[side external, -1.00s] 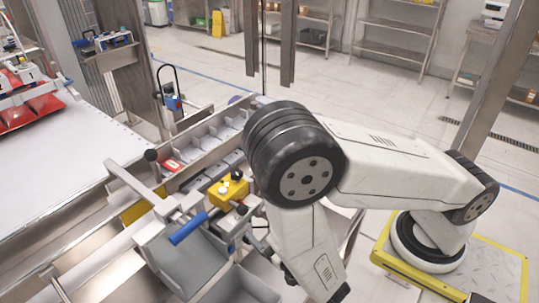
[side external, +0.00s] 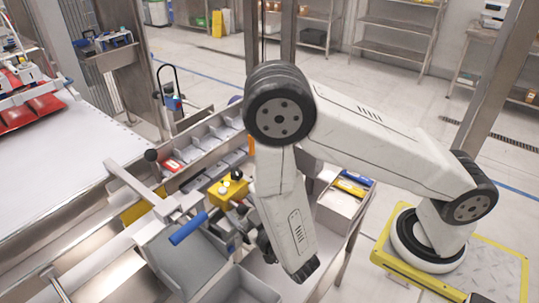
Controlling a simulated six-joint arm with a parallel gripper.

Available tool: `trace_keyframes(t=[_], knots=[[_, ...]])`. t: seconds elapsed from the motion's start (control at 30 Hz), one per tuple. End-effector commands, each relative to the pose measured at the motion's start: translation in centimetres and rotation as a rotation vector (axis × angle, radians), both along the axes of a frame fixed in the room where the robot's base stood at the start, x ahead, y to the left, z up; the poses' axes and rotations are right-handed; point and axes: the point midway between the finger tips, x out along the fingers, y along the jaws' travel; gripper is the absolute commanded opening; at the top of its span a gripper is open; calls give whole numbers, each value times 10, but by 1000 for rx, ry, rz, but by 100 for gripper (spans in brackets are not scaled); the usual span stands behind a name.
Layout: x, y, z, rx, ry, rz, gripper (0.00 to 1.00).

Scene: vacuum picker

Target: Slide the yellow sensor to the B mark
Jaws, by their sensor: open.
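The yellow sensor (side external: 226,192) is a small block with dark and pale knobs on top, seated near the metal rail and slide parts at the middle of the view. My gripper (side external: 262,244) is dark and small, below and right of the sensor, partly hidden by my wrist. A gap seems to show between it and the sensor, but I cannot tell whether they touch. The fingertips are too small to see clearly. I cannot make out the B mark.
A blue handle (side external: 188,228) sticks out left of the sensor. A compartmented grey tray (side external: 205,140) lies behind it, with a red label (side external: 172,165) at its near end. A bin with yellow and blue items (side external: 352,187) stands right of my forearm. A white conveyor (side external: 75,150) is at left.

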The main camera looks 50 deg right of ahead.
Motion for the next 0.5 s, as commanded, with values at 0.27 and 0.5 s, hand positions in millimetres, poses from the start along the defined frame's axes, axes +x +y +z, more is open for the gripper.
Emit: trace_keyframes(t=[0.27, 0.5], knots=[[4, 0, 0, 1, -1, 1, 74], [3, 0, 0, 1, -1, 1, 36]])
